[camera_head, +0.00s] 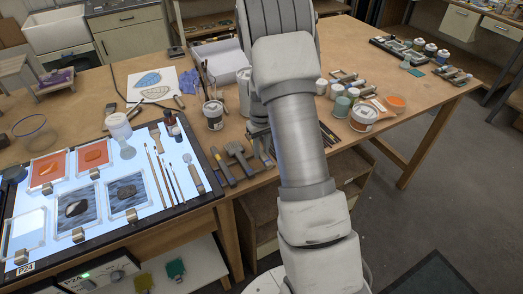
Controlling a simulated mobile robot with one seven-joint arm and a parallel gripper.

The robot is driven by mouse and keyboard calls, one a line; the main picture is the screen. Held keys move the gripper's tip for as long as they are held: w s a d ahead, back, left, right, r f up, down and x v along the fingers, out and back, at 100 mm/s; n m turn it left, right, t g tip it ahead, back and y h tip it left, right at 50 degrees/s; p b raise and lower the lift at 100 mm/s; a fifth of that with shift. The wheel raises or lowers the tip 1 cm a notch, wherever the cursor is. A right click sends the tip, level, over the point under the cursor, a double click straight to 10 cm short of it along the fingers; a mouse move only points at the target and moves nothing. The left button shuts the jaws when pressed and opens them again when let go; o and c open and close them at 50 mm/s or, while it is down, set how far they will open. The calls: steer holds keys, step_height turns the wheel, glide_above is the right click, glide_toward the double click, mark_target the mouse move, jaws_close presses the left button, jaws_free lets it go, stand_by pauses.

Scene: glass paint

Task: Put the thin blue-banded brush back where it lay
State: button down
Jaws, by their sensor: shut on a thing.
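Several long thin brushes (161,178) lie side by side on the right part of the lit panel (140,205), left of my gripper. A wider flat tool (193,174) lies at the right of that row. I cannot tell which spot in the row belongs to the brush.
Framed glass pieces (125,193) cover the panel's left. Paint pots (362,117) stand right of my arm. Bare table (420,105) lies further right.

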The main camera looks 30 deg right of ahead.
steer(key=shift+f+b, duration=0.6)
steer(key=shift+b, duration=0.1)
stand_by(1.1)
steer(key=c, duration=0.6)
jaws_free()
step_height(320, 180, up, 17)
steer(key=s+a+r+t, duration=0.2)
steer(key=s+a+r, duration=0.3)
steer(key=s+r, duration=0.15)
steer(key=s+a+r+t, duration=0.1)
steer(key=s+a, duration=0.3)
steer(key=s, duration=0.5)
steer(key=s+a+r+t, duration=0.2)
steer(key=s+a, duration=0.3)
steer(key=s, duration=0.4)
steer(key=shift+s+a+r+t+b, duration=0.2)
steer(key=shift+r+t+b, duration=0.1)
steer(key=shift+b, duration=0.15)
